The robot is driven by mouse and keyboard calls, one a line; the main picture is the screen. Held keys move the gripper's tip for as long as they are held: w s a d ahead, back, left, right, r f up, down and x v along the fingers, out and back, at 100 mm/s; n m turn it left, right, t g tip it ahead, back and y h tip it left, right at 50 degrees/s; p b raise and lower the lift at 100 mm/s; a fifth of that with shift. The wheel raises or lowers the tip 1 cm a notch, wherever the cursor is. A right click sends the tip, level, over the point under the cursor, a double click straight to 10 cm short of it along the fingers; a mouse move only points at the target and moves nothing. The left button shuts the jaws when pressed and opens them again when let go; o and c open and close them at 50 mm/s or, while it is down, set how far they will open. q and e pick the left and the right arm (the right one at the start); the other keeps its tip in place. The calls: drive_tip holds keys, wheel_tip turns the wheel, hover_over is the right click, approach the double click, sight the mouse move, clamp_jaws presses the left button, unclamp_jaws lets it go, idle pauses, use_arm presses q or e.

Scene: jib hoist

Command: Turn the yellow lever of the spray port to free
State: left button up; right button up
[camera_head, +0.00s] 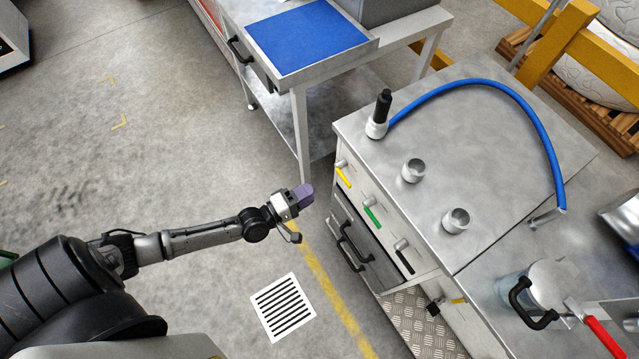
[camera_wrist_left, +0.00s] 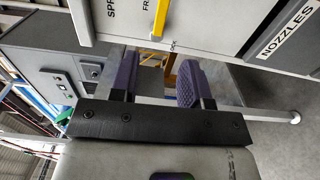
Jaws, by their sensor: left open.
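The yellow lever (camera_head: 344,177) hangs on the front face of the grey cabinet (camera_head: 357,198), at its left end. In the left wrist view the yellow lever (camera_wrist_left: 161,17) stands at the top, on a light panel (camera_wrist_left: 205,20) with partly cut-off lettering that starts "SPR" and "FR". My left gripper (camera_head: 304,195) is left of the lever in the head view, in front of the cabinet and apart from it. In the left wrist view its purple-padded fingers (camera_wrist_left: 155,78) are spread with nothing between them, and the lever lies beyond their tips. My right gripper does not show.
Green (camera_head: 372,217) and black (camera_head: 404,262) levers sit along the same face, above drawer handles (camera_head: 352,246). A sprayer (camera_head: 377,122) with a blue hose (camera_head: 505,92) stands on top. A table with a blue mat (camera_head: 312,36) is behind. The floor around the grate (camera_head: 283,307) is clear.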

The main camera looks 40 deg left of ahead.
use_arm(q)
drive_tip(key=shift+v, duration=1)
